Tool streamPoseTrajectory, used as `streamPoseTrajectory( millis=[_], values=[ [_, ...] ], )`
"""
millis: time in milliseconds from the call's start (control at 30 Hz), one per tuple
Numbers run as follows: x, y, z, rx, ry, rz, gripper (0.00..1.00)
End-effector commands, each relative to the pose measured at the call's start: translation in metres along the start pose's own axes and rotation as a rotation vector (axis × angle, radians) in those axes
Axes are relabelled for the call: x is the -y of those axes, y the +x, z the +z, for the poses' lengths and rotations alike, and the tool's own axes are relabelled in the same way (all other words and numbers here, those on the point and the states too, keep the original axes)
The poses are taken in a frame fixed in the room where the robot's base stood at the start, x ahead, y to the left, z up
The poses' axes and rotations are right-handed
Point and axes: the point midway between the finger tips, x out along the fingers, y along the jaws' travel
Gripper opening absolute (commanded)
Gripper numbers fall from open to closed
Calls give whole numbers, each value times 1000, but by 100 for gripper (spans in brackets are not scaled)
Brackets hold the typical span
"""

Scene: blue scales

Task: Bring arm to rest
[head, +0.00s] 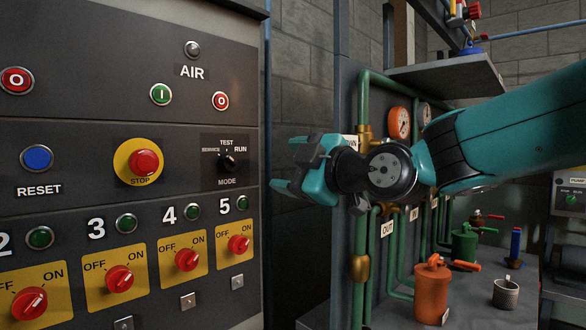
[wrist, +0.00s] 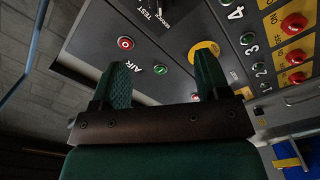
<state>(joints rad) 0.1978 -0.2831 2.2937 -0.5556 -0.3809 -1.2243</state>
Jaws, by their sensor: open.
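My gripper (head: 283,172) is at the end of my teal arm, in the middle of the head view, just right of the control panel (head: 75,112). Its fingers point left toward the panel and look apart from it. In the wrist view the two green fingers of my gripper (wrist: 158,85) stand apart with nothing between them. The panel shows behind them, turned on its side, with the AIR buttons and the yellow-ringed STOP button (wrist: 203,52).
Green pipes (head: 362,110) with gauges (head: 399,122) stand behind my arm. Below it, an orange canister (head: 432,292) and a dark mesh cup (head: 505,294) stand on a bench. A grey shelf (head: 445,76) is above. The panel carries several red OFF/ON switches (head: 187,259).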

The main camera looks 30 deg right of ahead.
Motion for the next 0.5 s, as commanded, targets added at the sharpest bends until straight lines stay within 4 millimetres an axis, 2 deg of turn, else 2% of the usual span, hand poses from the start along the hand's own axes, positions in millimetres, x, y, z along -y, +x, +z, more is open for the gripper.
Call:
streamPoseTrajectory(
  millis=[333, 367, 433, 467, 500],
  values=[
    [5, 0, -2, 2, 20, -25, 69],
    [10, 0, -4, 4, 42, -51, 69],
    [32, -1, -11, 23, 135, -159, 69],
    [46, -4, -15, 39, 190, -225, 69],
    [67, -10, -21, 74, 275, -329, 69]
  ],
)
